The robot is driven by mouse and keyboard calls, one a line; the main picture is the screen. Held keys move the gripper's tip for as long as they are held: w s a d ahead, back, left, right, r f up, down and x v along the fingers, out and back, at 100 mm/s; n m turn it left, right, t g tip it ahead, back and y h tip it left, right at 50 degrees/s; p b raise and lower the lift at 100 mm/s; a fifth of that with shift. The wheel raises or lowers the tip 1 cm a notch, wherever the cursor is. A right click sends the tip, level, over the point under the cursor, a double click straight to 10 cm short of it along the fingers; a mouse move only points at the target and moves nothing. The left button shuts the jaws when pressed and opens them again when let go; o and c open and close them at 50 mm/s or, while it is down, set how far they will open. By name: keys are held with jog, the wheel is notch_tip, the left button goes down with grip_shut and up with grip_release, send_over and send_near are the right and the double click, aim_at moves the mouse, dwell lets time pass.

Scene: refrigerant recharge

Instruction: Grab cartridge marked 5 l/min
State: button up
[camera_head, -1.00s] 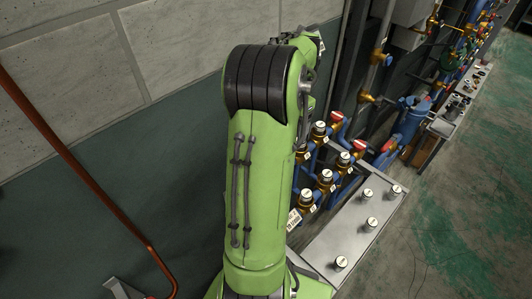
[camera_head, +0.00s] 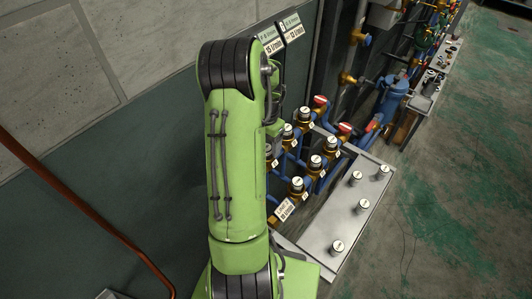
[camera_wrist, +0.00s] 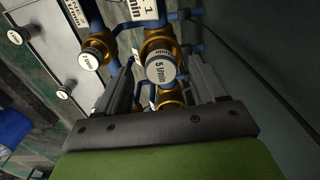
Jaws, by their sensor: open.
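The cartridge marked 5 l/min (camera_wrist: 160,68) is a round white-topped cap with a dark side, seated in a brass fitting. It shows in the wrist view between the two fingers of my gripper (camera_wrist: 163,74). The gripper is open, with one finger on each side of the cap. I cannot tell whether either finger touches it. In the head view my green arm hides most of the gripper, and I cannot tell which cap is the 5 l/min one.
Similar capped brass fittings (camera_head: 297,185) stand in rows on blue pipes. A grey metal tray (camera_head: 325,222) with several white-topped caps lies to their right. Wall labels (camera_head: 271,43) read 15 and 12 l/min. Open green floor (camera_head: 450,200) lies at the right.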

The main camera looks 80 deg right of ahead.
notch_tip(320, 180, down, 3)
jog(key=shift+d+r, duration=0.1)
jog(key=shift+r, duration=0.1)
jog(key=c, duration=1.2)
jog(key=shift+r, duration=0.15)
